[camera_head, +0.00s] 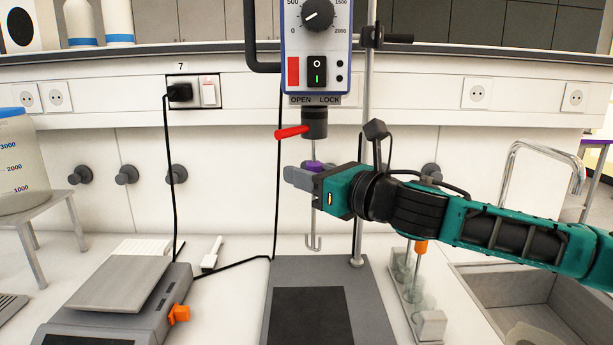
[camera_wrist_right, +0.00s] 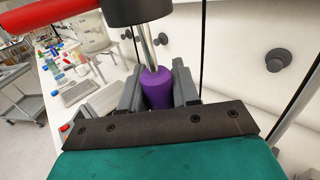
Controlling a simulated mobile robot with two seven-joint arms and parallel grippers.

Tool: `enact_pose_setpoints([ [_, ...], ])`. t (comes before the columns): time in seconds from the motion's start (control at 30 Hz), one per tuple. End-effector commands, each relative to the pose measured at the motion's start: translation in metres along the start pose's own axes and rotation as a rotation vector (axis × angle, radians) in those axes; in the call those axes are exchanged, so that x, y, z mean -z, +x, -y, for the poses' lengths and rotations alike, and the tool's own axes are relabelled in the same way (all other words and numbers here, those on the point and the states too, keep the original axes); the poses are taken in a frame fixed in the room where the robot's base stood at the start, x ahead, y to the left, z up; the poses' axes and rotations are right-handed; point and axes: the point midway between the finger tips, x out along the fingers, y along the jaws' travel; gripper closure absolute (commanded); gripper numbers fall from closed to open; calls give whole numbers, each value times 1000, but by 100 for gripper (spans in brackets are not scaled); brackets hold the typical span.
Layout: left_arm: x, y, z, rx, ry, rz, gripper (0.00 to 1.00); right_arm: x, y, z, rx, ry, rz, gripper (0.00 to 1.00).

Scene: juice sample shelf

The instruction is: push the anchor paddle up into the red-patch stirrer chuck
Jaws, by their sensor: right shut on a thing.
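The stirrer (camera_head: 317,45) with a red patch (camera_head: 293,72) hangs on a stand rod. Its dark chuck (camera_head: 314,122) has a red lever (camera_head: 292,132) pointing left, below the words OPEN and LOCK. My right gripper (camera_head: 302,176) is shut on the purple grip of the anchor paddle (camera_head: 314,166), just below the chuck. The paddle's thin shaft hangs upright, with its hooked anchor end (camera_head: 313,243) above the stand base. In the right wrist view the metal shaft (camera_wrist_right: 148,45) reaches up from the purple grip (camera_wrist_right: 157,88) to the chuck (camera_wrist_right: 138,10); its top end is hidden. My left gripper is not in view.
The stand's grey base (camera_head: 370,300) with a dark plate lies below the paddle. A rack with glassware and an orange-topped rod (camera_head: 420,247) stands to its right, beside a sink (camera_head: 540,300). A balance (camera_head: 120,285) stands left. Black cables hang behind.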

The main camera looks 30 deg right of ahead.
Motion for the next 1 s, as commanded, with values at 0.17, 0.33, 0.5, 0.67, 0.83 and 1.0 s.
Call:
enact_pose_setpoints([
  [0.17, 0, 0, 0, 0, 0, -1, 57, -5, 0, 0, 0, -1, 1, 100],
  [0.33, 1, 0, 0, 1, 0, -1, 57, -8, 0, 0, 0, -1, 0, 100],
  [0.5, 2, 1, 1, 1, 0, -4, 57, -12, 0, 0, 0, -2, 1, 100],
  [0.67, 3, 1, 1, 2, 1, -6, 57, -15, 0, 0, 0, -1, 0, 100],
  [0.83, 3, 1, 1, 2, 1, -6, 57, -14, 0, 0, 0, -1, 0, 66],
  [1.0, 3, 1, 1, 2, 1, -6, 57, -14, 0, 0, 0, 0, 0, 49],
])
